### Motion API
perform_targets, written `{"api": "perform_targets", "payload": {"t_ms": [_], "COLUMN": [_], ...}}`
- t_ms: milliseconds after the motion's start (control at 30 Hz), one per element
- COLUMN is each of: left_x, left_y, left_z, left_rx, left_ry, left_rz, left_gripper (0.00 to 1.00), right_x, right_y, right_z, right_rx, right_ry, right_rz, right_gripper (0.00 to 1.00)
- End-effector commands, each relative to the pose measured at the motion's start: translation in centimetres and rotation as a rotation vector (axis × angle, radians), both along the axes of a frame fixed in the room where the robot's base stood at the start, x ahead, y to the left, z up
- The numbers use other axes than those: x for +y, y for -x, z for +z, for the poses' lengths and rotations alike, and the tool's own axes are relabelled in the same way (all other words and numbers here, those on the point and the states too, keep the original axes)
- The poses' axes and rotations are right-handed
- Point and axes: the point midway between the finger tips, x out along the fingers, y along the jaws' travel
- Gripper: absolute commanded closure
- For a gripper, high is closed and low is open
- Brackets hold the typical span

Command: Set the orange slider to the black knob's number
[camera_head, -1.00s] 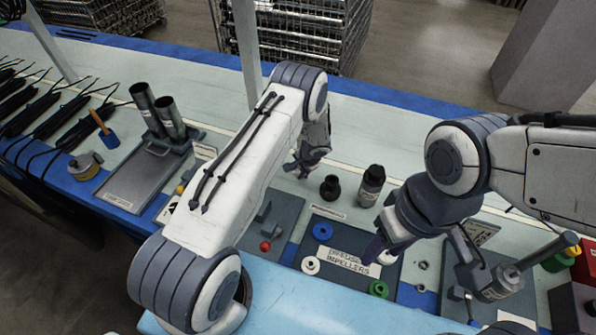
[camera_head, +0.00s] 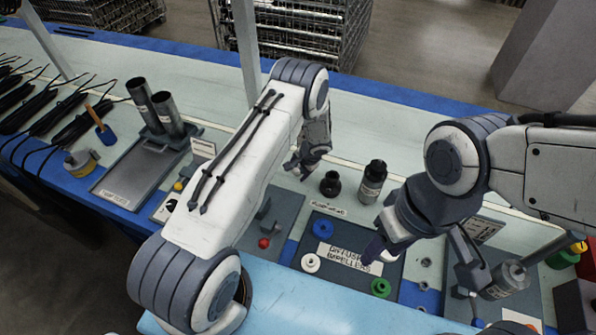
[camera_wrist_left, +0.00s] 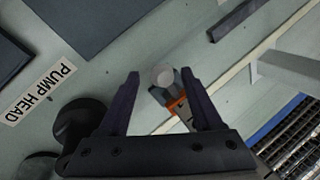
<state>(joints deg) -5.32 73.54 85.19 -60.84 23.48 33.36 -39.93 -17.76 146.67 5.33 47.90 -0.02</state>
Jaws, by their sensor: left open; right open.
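In the left wrist view, an orange piece (camera_wrist_left: 177,105) shows between my left gripper's two dark fingers, beside a grey block with a round pale top (camera_wrist_left: 163,75). The fingers are apart, and I see no clear contact with it. No scale numbers are readable. In the head view my left gripper (camera_head: 299,170) hangs over the back of the bench, and the slider is hidden there. A small black knob (camera_head: 171,204) seems to sit on a pale panel at the left, its number unreadable. My right gripper (camera_head: 376,250) is above the impeller tray, away from the slider.
The tray (camera_head: 312,228) holds blue, white and green rings. A red ball-ended lever (camera_head: 264,243) stands nearby. Metal cylinders (camera_head: 166,114) stand at the left.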

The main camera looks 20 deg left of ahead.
Motion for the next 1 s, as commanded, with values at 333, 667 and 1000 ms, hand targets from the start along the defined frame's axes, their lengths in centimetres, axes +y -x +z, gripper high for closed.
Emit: {"api": "perform_targets", "payload": {"t_ms": [333,667,1000], "left_x": [-2.3,-3.4,-3.4], "left_y": [1.1,1.8,1.8], "left_z": [6.0,9.0,9.0], "left_rx": [-0.003,0.0,0.001], "left_ry": [0.002,0.001,0.001], "left_rz": [-0.002,-0.002,-0.002], "left_gripper": [0.34,0.34,0.34], "right_x": [0.0,0.0,0.0], "right_y": [0.0,0.0,0.0], "right_z": [-0.8,-1.0,-0.9], "right_rx": [0.0,0.0,0.0], "right_ry": [0.0,0.0,0.0], "right_rz": [0.0,0.0,0.0], "right_gripper": [0.5,0.5,0.5]}}
